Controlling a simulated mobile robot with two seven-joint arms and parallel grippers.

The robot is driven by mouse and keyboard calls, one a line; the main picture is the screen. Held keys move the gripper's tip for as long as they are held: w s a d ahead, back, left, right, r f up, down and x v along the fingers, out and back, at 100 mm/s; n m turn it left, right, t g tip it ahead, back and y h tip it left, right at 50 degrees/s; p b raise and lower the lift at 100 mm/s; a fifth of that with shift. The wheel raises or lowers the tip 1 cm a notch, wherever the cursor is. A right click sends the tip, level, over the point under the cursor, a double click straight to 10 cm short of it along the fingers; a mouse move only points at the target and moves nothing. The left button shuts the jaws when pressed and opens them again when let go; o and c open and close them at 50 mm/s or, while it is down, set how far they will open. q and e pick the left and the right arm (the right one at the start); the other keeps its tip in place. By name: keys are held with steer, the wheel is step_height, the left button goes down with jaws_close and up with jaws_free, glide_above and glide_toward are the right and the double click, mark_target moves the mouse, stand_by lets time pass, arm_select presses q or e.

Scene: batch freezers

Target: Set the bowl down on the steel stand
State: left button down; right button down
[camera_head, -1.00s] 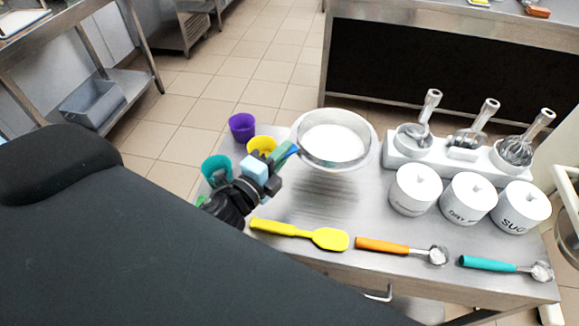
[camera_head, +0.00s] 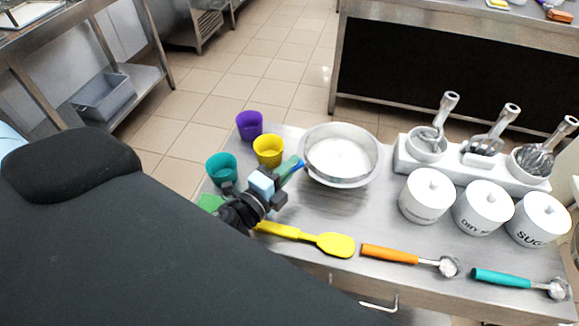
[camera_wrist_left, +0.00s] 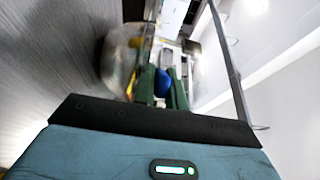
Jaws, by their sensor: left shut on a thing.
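The steel bowl (camera_head: 342,182), round and with a white inside, is at the back middle of the steel stand (camera_head: 300,213), level or nearly so. My left gripper (camera_head: 297,166) is shut on the left side of its rim, with green and blue fingertips. In the left wrist view the gripper (camera_wrist_left: 160,88) shows its green fingers, and the blurred bowl (camera_wrist_left: 120,52) is beside them. A dim reflection lies below the bowl on the steel top. I cannot tell whether its base touches the top. My right gripper is not in view.
Purple (camera_head: 249,126), yellow (camera_head: 268,151) and teal (camera_head: 222,168) cups stand left of the bowl. A white tool holder (camera_head: 470,170) and white jars (camera_head: 427,197) stand to the right. A yellow spatula (camera_head: 335,245) and scoops (camera_head: 385,254) lie in front.

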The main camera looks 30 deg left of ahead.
arm_select(q)
steer(key=shift+f, duration=0.1)
steer(key=c, duration=1.5)
jaws_free()
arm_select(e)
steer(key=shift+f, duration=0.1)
arm_select(q)
steer(key=shift+o, duration=0.2)
